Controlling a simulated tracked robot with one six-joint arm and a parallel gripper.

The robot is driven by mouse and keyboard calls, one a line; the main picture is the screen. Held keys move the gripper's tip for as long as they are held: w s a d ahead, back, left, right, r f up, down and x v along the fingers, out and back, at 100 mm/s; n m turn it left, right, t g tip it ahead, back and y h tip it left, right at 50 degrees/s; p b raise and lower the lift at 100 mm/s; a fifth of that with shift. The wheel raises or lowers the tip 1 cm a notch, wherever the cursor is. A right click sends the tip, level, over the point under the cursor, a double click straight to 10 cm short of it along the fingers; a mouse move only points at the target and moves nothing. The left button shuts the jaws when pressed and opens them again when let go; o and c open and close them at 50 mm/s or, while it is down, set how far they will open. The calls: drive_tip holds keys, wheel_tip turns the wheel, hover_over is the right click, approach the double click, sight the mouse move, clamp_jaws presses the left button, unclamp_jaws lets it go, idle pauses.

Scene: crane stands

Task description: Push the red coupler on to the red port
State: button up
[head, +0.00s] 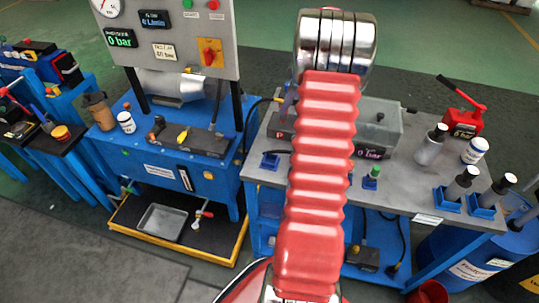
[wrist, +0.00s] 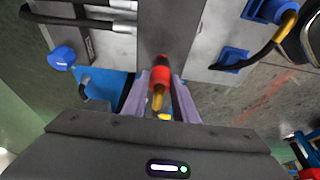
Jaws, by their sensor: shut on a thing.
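In the wrist view, a red coupler (wrist: 161,74) with a dark end and a brass-coloured rear part is held between the two pale purple fingers of my gripper (wrist: 160,90). The fingers are shut on it. Its dark end points at a grey block (wrist: 165,25) and overlaps the block's edge in the picture. I cannot tell whether they touch or how well they line up. No red port can be made out; the coupler may hide it.
A blue cap (wrist: 62,57) and blue holders (wrist: 230,59) with a hose sit around the block. A blue power unit (head: 170,150) stands left.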

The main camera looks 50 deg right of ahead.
drive_tip(key=shift+f, duration=0.4)
drive_tip(key=o, duration=1.2)
drive_tip(key=shift+v, duration=2.55)
drive_tip(key=v, duration=1.3)
drive_tip(key=shift+r, duration=0.3)
drive_tip(key=shift+d, duration=0.1)
